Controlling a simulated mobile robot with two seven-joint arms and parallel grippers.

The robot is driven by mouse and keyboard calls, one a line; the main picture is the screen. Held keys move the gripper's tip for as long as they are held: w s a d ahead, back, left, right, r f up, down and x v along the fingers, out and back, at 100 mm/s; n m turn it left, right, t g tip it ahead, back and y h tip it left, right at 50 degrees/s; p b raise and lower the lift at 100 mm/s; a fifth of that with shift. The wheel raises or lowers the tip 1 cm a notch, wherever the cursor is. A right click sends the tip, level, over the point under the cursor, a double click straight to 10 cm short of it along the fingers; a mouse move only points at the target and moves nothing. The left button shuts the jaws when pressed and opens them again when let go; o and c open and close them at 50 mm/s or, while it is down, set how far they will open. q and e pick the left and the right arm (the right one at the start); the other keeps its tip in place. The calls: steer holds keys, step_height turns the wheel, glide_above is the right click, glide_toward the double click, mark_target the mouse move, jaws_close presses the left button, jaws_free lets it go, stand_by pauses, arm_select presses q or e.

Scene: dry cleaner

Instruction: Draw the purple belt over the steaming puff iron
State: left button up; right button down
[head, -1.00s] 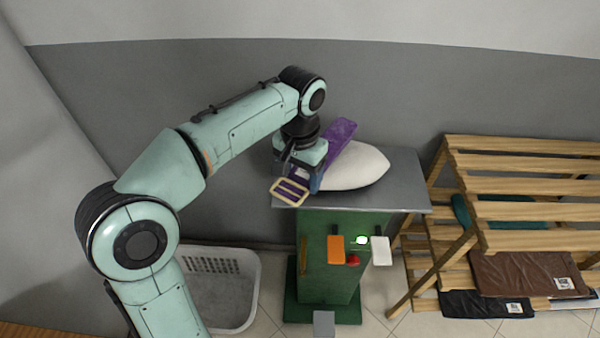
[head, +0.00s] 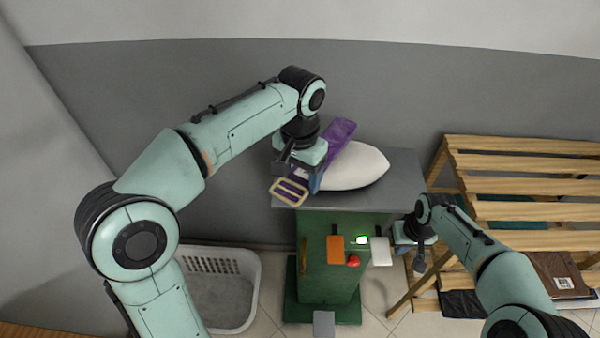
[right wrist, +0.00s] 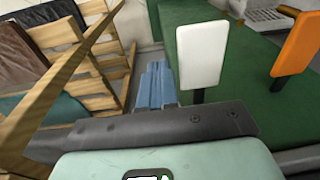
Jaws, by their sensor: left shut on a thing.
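The purple belt (head: 339,131) lies along the left side of the white puff iron (head: 358,166), its far end sticking up behind. Its gold rectangular buckle (head: 289,192) hangs at the front left edge of the grey top. My left gripper (head: 304,182) is shut on the belt just behind the buckle and hides the belt's middle. My right gripper (head: 419,262) is low, right of the green stand, beside the white paddle (head: 381,251). In the right wrist view its blue fingers (right wrist: 156,86) are together and empty, left of the white paddle (right wrist: 202,54).
The green stand (head: 325,275) carries an orange paddle (head: 335,249), a red button (head: 353,261) and a lit green lamp (head: 362,240). A wooden slatted rack (head: 525,160) with folded clothes stands at right. A white basket (head: 249,290) is on the floor at left.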

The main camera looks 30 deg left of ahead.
mark_target(292, 188)
steer(key=shift+g+h, duration=0.3)
steer(key=shift+h, duration=0.2)
steer(key=a+r, duration=0.1)
steer(key=r, duration=0.1)
steer(key=s+a+r, duration=0.1)
steer(key=r, duration=0.2)
steer(key=s+a+r, duration=0.1)
steer(key=r, duration=0.1)
steer(key=shift+s+a+r, duration=0.25)
steer(key=shift+a+r, duration=0.1)
steer(key=shift+a, duration=0.05)
steer(key=shift+s, duration=0.1)
steer(key=shift+f, duration=2.65)
steer(key=shift+f, duration=0.1)
steer(key=shift+f, duration=1.65)
arm_select(q)
steer(key=shift+f, duration=1.15)
steer(key=shift+s, duration=0.2)
steer(key=shift+s+f, duration=0.1)
steer(key=shift+s, duration=1.3)
